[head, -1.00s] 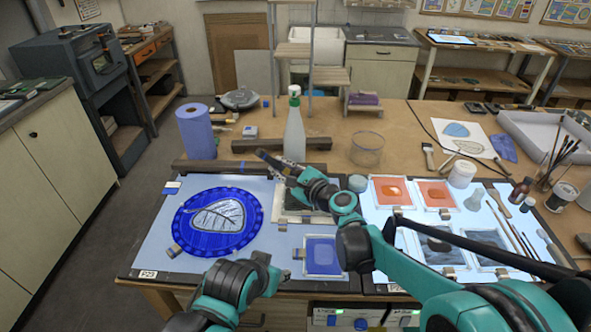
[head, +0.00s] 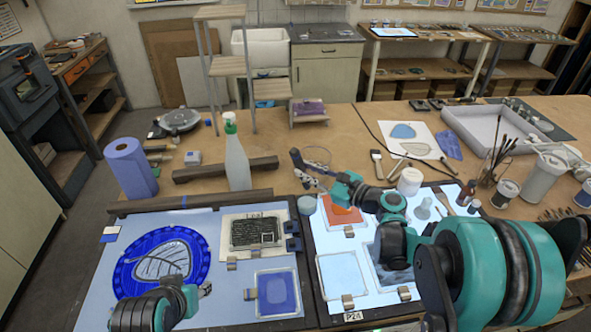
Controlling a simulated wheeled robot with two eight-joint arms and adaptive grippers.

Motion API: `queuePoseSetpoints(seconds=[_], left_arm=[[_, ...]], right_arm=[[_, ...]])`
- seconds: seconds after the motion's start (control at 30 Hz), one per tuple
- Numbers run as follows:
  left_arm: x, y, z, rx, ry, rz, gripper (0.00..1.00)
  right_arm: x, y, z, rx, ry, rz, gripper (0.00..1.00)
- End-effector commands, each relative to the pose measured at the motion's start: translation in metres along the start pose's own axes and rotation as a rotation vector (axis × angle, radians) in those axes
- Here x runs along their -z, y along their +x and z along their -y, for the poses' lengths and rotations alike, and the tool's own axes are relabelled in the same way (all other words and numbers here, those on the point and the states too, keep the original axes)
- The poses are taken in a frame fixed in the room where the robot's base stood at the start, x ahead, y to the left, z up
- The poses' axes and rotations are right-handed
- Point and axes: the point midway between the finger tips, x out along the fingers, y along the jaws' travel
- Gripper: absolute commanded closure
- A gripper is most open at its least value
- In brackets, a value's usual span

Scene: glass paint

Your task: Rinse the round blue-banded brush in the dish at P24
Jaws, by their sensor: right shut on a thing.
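My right gripper (head: 311,180) is shut on a slim, dark, brush-like thing (head: 297,158), held tilted above the back edge of the right light panel. Its blue band is too small to make out. A clear glass dish (head: 319,153) stands on the wooden table just behind the gripper and is partly covered by it. I cannot tell whether the brush touches it. The P24 label (head: 353,317) is on the front edge of the right light panel. My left gripper (head: 204,289) is low at the left, over the left panel; its fingers are unclear.
A spray bottle (head: 236,158) and a blue paper roll (head: 130,168) stand at the back left. A small grey-green pot (head: 307,205) and white jar (head: 410,181) stand near the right gripper. My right arm covers much of the right panel.

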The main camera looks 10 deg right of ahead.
Motion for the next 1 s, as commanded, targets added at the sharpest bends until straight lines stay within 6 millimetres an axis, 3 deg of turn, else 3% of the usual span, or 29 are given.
queuePoseSetpoints(seconds=[0.6, 1.0], left_arm=[[-0.033, 0.047, 0.000, 0.000, 0.000, 0.000, 0.60], [-0.036, 0.051, 0.000, 0.000, 0.000, 0.000, 0.60]], right_arm=[[0.069, 0.004, -0.014, 0.000, -0.002, -0.001, 1.00], [0.075, 0.004, -0.013, 0.000, -0.002, -0.001, 1.00]])
